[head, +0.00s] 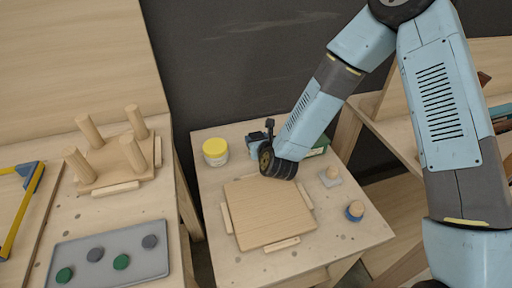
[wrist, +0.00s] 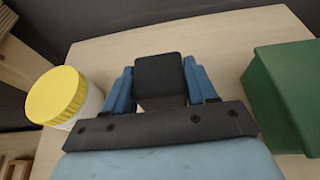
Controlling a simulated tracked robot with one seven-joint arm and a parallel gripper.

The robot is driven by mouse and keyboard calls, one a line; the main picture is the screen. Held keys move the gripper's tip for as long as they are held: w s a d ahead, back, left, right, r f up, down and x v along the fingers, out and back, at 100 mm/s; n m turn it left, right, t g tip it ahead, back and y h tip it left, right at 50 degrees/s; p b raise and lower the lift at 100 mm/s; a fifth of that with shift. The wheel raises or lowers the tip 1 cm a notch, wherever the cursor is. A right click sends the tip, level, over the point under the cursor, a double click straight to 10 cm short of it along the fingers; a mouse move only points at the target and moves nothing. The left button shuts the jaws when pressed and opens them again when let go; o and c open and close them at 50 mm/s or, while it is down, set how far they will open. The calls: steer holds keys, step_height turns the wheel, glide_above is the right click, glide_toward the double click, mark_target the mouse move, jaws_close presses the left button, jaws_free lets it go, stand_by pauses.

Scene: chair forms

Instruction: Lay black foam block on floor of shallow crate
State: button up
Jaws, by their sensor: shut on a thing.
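The black foam block (wrist: 160,72) is between the blue fingers of my gripper (wrist: 161,88) in the wrist view, with its dark top face showing. My gripper is shut on it. In the head view my gripper (head: 257,139) is over the back part of the middle table, largely hidden by my wrist; the block cannot be made out clearly there. A green box (wrist: 285,92) stands to the right of my gripper in the wrist view and partly shows behind my arm in the head view (head: 319,146). I cannot tell whether it is the shallow crate.
A yellow-lidded jar (head: 215,152) stands left of my gripper. A square wooden board (head: 268,212) with edge strips lies in front on the table (head: 345,240). Two small knobbed pieces stand at the right. The left bench holds a pegged wooden base (head: 118,165) and a grey tray (head: 105,272).

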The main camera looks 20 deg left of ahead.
steer(key=f, duration=0.3)
steer(key=shift+w+a+f, duration=0.1)
steer(key=shift+a+f, duration=0.1)
steer(key=shift+f, duration=0.1)
steer(key=o, duration=1)
